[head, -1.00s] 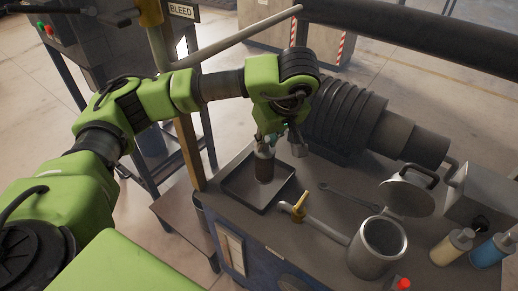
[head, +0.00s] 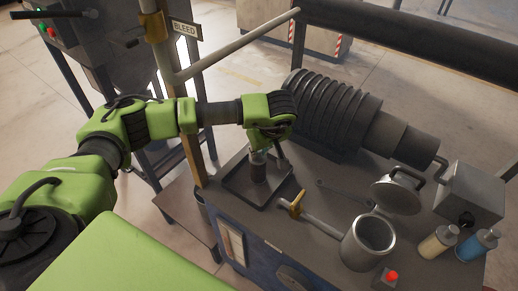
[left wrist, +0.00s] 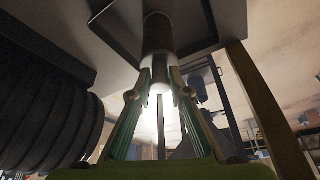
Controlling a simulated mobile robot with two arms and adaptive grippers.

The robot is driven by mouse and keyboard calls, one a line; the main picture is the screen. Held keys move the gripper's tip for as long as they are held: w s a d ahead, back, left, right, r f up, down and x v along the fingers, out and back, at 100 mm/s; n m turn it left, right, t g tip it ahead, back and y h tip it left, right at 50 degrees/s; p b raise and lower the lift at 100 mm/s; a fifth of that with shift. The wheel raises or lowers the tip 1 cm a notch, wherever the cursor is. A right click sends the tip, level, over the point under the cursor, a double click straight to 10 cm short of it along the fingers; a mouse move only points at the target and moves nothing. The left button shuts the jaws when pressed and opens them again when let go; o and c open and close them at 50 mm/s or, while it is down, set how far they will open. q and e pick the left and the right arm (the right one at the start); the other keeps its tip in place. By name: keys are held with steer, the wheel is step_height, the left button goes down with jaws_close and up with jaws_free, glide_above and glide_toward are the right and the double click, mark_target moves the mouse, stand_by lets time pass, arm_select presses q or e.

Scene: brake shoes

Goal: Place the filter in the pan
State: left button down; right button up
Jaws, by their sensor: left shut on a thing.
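The filter (head: 258,172) is a dark brown cylinder with a pale metal upper end. It looks upright within the outline of the shallow dark square pan (head: 233,189) on the bench. My left gripper (head: 259,155) is above the pan, shut on the filter's upper end, and the arm hides part of it. In the left wrist view the two fingers (left wrist: 159,82) pinch the pale end of the filter (left wrist: 158,36), with its brown body against the dark pan (left wrist: 199,12). I cannot tell whether its lower end touches the pan floor. My right gripper is not in view.
A ribbed dark cylinder (head: 330,112) lies behind the pan. To the right are a pipe with a yellow valve handle (head: 297,203), an open-lidded metal canister (head: 367,243), a wrench (head: 343,194), two bottles (head: 438,242) and a red button (head: 392,276). A yellow post (head: 187,150) stands left.

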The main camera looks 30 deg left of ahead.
arm_select(q)
steer(key=shift+f, duration=0.1)
steer(key=c, duration=2.3)
jaws_free()
steer(key=shift+f, duration=0.1)
steer(key=o, duration=0.4)
steer(key=shift+r, duration=0.35)
steer(key=shift+b+v, duration=2.5)
steer(key=shift+v, duration=3.4)
